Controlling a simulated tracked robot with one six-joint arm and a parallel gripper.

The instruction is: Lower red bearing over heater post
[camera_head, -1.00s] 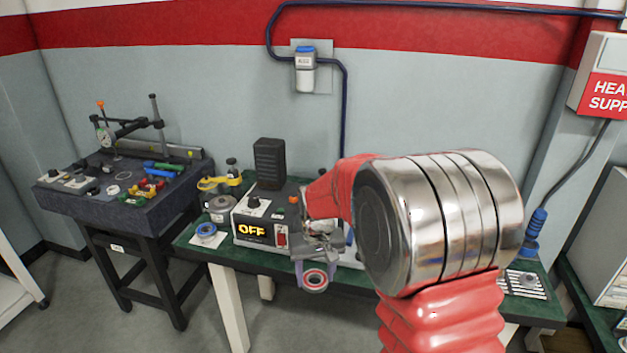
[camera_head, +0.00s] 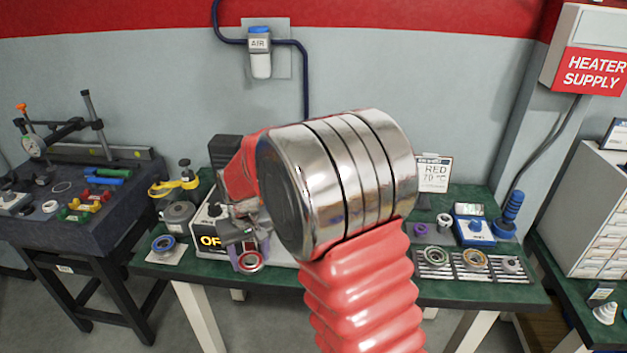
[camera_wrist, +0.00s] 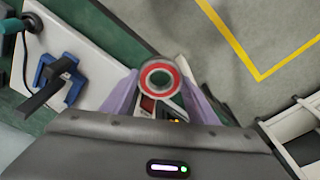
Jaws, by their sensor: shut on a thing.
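The red bearing (camera_head: 249,269) is a metal ring with a red seal, held clear of the bench's front edge. My gripper (camera_head: 248,255) has lilac fingers shut on it. The wrist view shows the bearing (camera_wrist: 148,76) face-on between the fingertips. The heater box (camera_head: 209,241) is behind and left of it, with its display reading OFF partly covered. In the wrist view, a blue upright with a black bar (camera_wrist: 58,80) stands on a white surface, left of and apart from the bearing; it may be the heater post. My arm hides that area in the head view.
A blue-ringed bearing (camera_head: 163,243) lies on a white pad at the bench's left end. A slotted rack (camera_head: 455,272) with several rings is at the right. A RED 70 °C sign (camera_head: 434,174) stands behind. Open floor (camera_wrist: 270,25) lies beyond the bench edge.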

